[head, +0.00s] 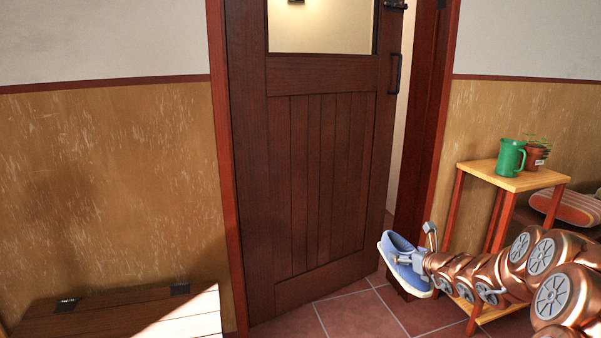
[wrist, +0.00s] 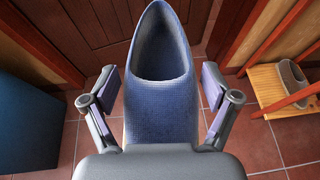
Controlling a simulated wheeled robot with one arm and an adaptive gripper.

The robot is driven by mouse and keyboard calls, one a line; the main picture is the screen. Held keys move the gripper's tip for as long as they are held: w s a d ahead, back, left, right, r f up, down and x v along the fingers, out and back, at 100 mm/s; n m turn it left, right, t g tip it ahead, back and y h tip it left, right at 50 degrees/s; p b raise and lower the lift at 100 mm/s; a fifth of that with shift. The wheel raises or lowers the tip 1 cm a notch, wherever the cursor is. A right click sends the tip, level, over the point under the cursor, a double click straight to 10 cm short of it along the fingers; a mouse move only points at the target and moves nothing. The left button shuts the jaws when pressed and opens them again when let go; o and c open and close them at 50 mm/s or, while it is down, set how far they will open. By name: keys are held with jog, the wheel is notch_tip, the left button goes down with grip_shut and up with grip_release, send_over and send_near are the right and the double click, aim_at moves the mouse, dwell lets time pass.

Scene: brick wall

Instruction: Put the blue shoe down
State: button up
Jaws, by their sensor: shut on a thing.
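The blue shoe (head: 397,255) has a pale sole and hangs in the air in front of the door, above the tiled floor, in the head view. My gripper (head: 415,262) is shut on it. In the wrist view the shoe (wrist: 160,100) lies between the two fingers of my gripper (wrist: 160,110), with its opening toward the top of the picture. The end of the shoe nearest the palm is hidden there.
A dark wooden door (head: 320,180) stands slightly ajar. To the right is a small wooden stand (head: 500,180) with a green mug (head: 511,158) and a potted plant (head: 535,153). A wooden chest (head: 130,318) is at lower left. Red tiled floor (head: 355,313) is clear before the door.

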jog(key=s+a+r+y+p, duration=0.1)
jog(key=s+a+r, duration=0.8)
jog(key=a, duration=0.3)
notch_tip(320, 180, up, 38)
jog(key=p, duration=3.8)
jog(key=shift+r+n, duration=0.15)
jog(key=shift+n, duration=0.25)
jog(key=shift+s, duration=0.1)
